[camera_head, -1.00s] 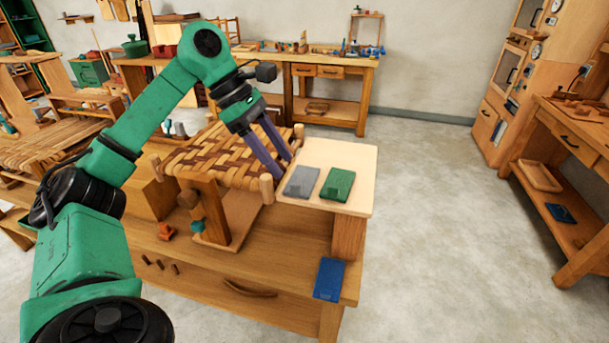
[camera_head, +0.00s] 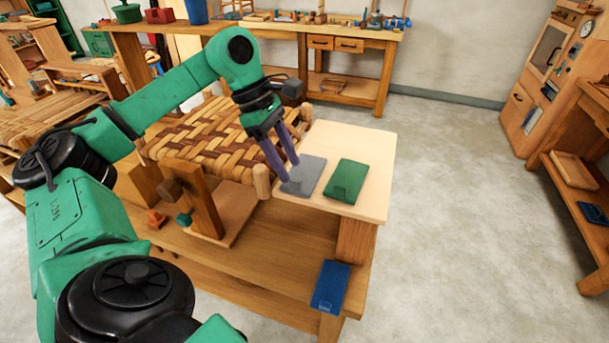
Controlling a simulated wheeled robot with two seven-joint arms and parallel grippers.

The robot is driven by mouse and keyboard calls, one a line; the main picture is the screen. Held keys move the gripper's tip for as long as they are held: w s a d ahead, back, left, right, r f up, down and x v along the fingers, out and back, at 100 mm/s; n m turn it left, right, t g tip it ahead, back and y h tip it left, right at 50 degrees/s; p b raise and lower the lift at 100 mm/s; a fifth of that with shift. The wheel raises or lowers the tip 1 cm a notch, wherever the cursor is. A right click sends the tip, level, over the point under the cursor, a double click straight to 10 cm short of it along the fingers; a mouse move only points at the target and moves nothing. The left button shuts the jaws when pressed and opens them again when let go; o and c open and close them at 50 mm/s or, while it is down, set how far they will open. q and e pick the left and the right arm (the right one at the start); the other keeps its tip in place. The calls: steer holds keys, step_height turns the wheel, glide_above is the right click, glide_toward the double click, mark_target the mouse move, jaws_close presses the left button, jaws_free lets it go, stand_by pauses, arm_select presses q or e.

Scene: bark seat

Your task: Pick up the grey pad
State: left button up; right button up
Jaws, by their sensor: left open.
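The grey pad (camera_head: 307,177) lies flat on a pale wooden board (camera_head: 372,205), at the board's left side. My left gripper (camera_head: 291,172) points down at the pad, with its two purple fingers apart. The fingertips are over the pad's left and upper part and hide a little of it. I cannot tell whether they touch it. My right gripper is not in view.
A green pad (camera_head: 346,180) lies just right of the grey one. A blue pad (camera_head: 330,287) lies lower, on the bench (camera_head: 262,262). A woven bark seat (camera_head: 215,140) stands close on the left.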

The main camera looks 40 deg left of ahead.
mark_target(295, 179)
arm_select(q)
steer(key=shift+x, duration=1.55)
steer(key=shift+s, duration=0.15)
jaws_close()
steer(key=shift+d+r, duration=0.1)
steer(key=shift+r, duration=0.1)
